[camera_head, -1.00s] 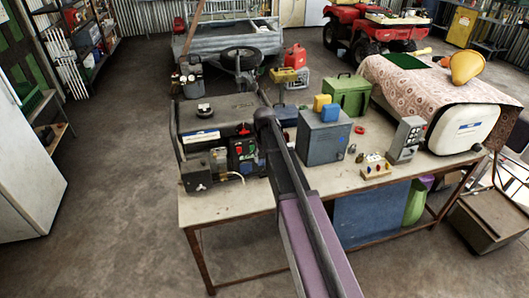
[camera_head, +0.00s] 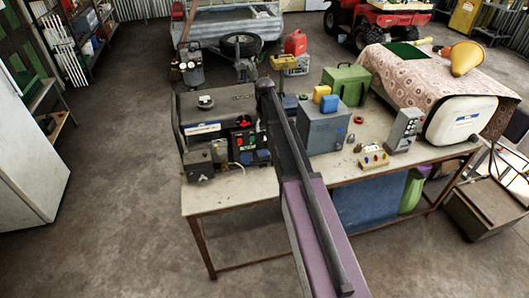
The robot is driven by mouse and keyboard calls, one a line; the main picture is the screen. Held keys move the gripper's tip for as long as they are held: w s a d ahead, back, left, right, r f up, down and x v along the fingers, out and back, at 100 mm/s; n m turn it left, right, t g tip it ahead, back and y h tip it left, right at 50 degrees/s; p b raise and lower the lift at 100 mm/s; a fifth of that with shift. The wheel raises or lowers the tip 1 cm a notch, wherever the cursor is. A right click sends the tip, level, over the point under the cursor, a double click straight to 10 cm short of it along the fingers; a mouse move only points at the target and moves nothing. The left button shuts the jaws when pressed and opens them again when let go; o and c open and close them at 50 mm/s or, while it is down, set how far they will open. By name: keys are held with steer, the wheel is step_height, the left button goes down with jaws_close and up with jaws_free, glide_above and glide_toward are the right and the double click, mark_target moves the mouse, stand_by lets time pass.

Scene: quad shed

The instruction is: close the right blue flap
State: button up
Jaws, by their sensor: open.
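The generator (camera_head: 215,107), with a dark control panel, stands at the left end of the workbench. Its panel carries small red and green parts. Small blue parts (camera_head: 263,154) show low on the panel's right, beside my arm. They look like socket flaps, but they are too small to tell which is which or how far open. My dark and purple arm reaches up from the bottom edge and passes just right of the panel, covering what lies behind it. My gripper cannot be made out past the arm.
The floor left of the bench is clear.

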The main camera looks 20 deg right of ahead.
mark_target(263, 151)
steer(key=shift+f+b, duration=6.65)
steer(key=shift+f, duration=0.1)
jaws_close()
